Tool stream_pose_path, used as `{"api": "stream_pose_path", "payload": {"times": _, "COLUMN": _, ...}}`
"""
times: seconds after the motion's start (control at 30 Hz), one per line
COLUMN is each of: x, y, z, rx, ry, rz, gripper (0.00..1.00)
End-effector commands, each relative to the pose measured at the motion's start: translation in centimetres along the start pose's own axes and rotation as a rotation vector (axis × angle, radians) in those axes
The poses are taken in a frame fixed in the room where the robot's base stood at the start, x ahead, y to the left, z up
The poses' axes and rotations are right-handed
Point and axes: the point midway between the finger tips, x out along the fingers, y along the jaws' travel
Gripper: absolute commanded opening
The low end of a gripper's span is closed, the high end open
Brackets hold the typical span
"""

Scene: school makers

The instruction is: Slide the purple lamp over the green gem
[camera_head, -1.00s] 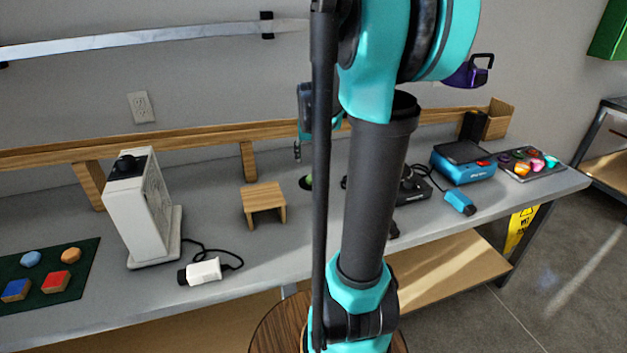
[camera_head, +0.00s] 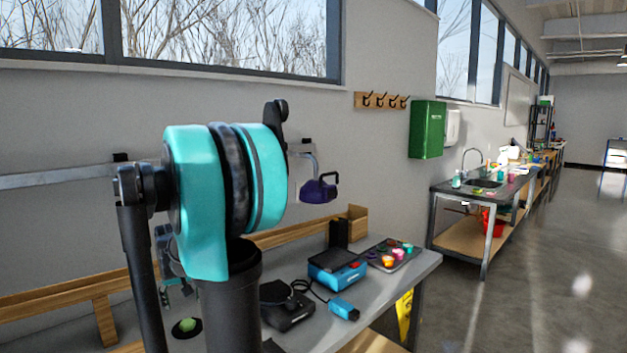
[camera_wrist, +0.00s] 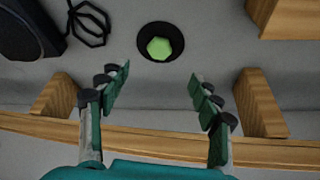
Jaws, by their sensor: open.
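The purple lamp (camera_head: 318,190) hangs from a curved arm on the back wall, above the bench in the head view. The green gem (camera_head: 187,324) sits on a dark round disc on the bench, lower left. It also shows at the top centre of the wrist view (camera_wrist: 159,48). My gripper (camera_wrist: 160,82) is open and empty, its two fingers spread apart over the bench, with the gem beyond the fingertips in the picture. In the head view the gripper is mostly hidden behind my arm. The lamp is outside the wrist view.
A wooden ledge (camera_wrist: 180,145) runs along the back of the bench. Right of the gem are a black device (camera_head: 287,307), a blue device (camera_head: 337,270) and a tray of colourful pieces (camera_head: 380,262). A metal rail (camera_head: 60,177) runs along the wall left of my arm.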

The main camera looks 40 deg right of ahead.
Motion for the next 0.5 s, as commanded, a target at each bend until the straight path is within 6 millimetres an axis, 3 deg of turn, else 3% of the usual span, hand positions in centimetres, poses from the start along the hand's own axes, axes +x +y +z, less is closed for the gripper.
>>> {"api": "stream_pose_path", "payload": {"times": 0.37, "x": 0.00, "y": 0.00, "z": 0.00, "rx": 0.000, "ry": 0.000, "rz": 0.000, "gripper": 0.64}}
{"api": "stream_pose_path", "payload": {"times": 0.5, "x": -0.02, "y": 0.64, "z": -0.31, "rx": 0.012, "ry": 0.004, "rz": 0.019, "gripper": 0.48}}
